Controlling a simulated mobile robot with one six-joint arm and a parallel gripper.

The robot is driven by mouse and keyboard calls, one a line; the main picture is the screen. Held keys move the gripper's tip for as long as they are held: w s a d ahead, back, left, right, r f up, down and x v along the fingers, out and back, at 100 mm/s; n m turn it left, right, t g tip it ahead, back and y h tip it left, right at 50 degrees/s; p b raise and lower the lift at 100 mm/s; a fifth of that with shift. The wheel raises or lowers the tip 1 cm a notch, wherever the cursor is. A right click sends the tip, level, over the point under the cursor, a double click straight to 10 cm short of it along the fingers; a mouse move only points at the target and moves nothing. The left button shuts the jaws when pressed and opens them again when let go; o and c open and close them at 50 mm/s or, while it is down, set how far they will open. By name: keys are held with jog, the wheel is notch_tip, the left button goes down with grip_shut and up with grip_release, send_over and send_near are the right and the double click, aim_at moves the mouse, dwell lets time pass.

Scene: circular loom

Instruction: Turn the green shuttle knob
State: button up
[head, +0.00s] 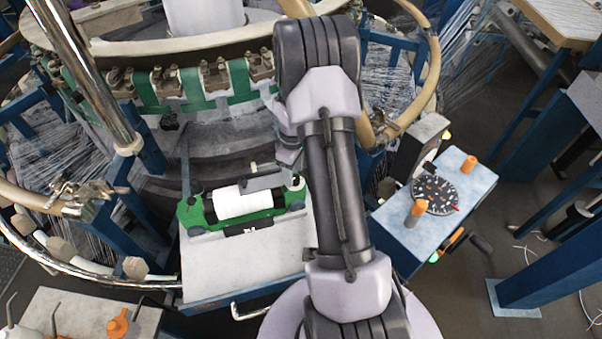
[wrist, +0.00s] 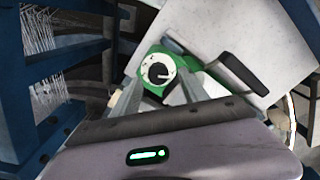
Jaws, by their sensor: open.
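The green shuttle (head: 225,218) lies on the pale table with a white bobbin (head: 242,202) along it. In the wrist view, one end of the green shuttle (wrist: 157,52) carries a round knob (wrist: 151,69) with a white face, a black centre and a pale pointer. My gripper (wrist: 158,84) is open, its two grey fingers reaching toward the knob, one on each side in the picture. I cannot tell whether they touch it. In the head view my arm hides most of the gripper.
The pale table (head: 275,255) has bare room in front of the shuttle. The circular loom's ring with green brackets (head: 215,82) stands behind it. A control box (head: 390,228) with a dial (head: 435,196) and orange knobs is at the right. A dark handle (wrist: 240,72) lies right of the knob.

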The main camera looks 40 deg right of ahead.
notch_tip(320, 180, down, 2)
jog(key=shift+f, duration=0.2)
jog(key=shift+c, duration=0.2)
jog(key=shift+d, duration=0.1)
grip_shut()
